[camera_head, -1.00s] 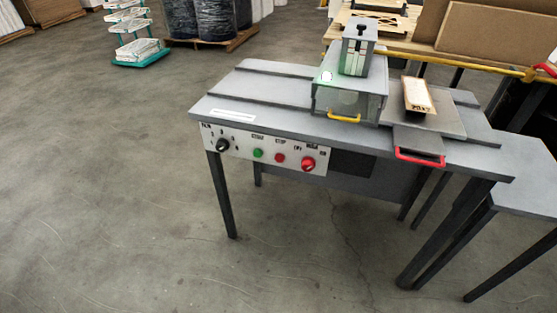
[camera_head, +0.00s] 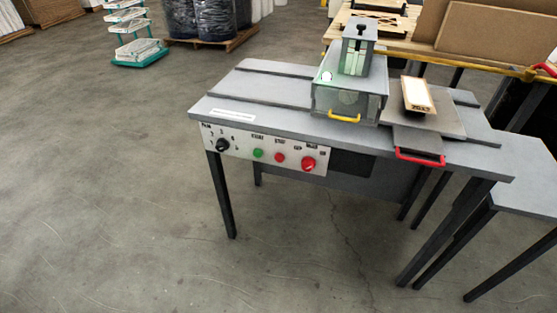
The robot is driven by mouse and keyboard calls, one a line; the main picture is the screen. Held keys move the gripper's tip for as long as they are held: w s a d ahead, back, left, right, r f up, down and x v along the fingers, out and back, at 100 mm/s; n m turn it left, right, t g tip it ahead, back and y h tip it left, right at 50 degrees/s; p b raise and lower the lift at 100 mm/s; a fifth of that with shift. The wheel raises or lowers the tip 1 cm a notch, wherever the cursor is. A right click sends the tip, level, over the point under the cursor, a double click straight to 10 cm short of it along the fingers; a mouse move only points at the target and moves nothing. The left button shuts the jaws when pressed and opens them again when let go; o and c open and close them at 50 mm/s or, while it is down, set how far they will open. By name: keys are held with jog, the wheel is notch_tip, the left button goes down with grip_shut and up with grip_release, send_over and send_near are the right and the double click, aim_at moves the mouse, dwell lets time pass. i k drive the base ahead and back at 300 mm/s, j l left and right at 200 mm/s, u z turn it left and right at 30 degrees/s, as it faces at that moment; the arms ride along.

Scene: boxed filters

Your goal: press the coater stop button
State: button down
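The coater is a grey table-like machine (camera_head: 300,118) in the middle of the head view. A white control panel (camera_head: 240,155) sits on its front edge at the left. The panel holds a black dial (camera_head: 222,145), a green button (camera_head: 258,154), a small red button (camera_head: 280,158) and a larger red knob-like button (camera_head: 308,164). The label above the small red button seems to read STOP, but it is tiny. A clear-fronted housing with a yellow handle (camera_head: 344,118) stands on top. My gripper is not in view, and nothing covers the panel.
A boxed filter (camera_head: 417,95) lies on a grey plate with a red handle (camera_head: 420,157), right of the housing. A grey side table (camera_head: 525,185) stands at the right. A workbench with cardboard (camera_head: 495,40) is behind. Floor in front and left is clear.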

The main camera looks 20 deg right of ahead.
aim_at(280, 158)
jog(key=i+j+z, duration=0.1)
jog(key=z, duration=0.3)
jog(key=i+j+z, duration=0.2)
jog(key=z, duration=0.15)
jog(key=i+j+z, duration=0.25)
jog(key=z, duration=0.15)
